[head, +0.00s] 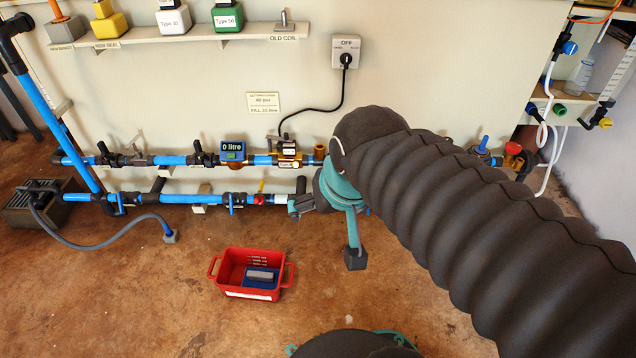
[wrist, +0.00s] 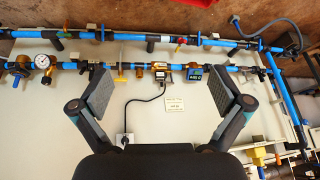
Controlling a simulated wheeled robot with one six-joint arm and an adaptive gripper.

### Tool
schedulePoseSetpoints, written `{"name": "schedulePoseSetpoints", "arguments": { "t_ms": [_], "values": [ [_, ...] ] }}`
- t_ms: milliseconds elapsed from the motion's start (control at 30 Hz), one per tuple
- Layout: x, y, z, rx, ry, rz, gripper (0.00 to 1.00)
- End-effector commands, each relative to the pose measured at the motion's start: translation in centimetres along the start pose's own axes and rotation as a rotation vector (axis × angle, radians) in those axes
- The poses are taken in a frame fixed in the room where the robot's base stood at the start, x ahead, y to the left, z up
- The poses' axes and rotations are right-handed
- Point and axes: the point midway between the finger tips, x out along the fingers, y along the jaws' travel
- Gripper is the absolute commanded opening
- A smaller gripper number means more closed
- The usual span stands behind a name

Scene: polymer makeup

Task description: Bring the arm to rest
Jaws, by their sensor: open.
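My arm (head: 470,210), in a dark ribbed sleeve, reaches in from the right in the head view. It ends in front of the pipework at the panel. My gripper (head: 325,232) has teal and grey parts there, with its fingers spread apart. In the wrist view my gripper (wrist: 160,95) shows two grey pads wide apart with nothing held between them. The panel and pipes appear upside down behind them. The gap between the pads and the pipes cannot be judged exactly.
Blue pipes (head: 170,160) with valves and a meter (head: 232,150) run along the cream panel (head: 200,90). A red bin (head: 231,291) holding a blue tray stands on the floor. A grey pump box (head: 30,205) is at left.

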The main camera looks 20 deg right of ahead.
Motion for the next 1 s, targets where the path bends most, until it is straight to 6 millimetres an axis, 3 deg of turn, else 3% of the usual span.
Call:
{"name": "schedulePoseSetpoints", "arguments": {
  "t_ms": [200,500,633,900,1000],
  "values": [
    [-1.3,0.6,1.9,-0.131,0.033,0.005,1.00],
    [-1.4,0.6,2.1,-0.145,0.034,0.006,1.00],
    [-2.1,0.6,1.7,-0.144,0.034,0.006,1.00],
    [-6.5,0.2,-0.5,-0.143,0.034,0.006,1.00],
    [-7.0,0.2,-0.7,-0.143,0.034,0.006,1.00]
  ]
}}
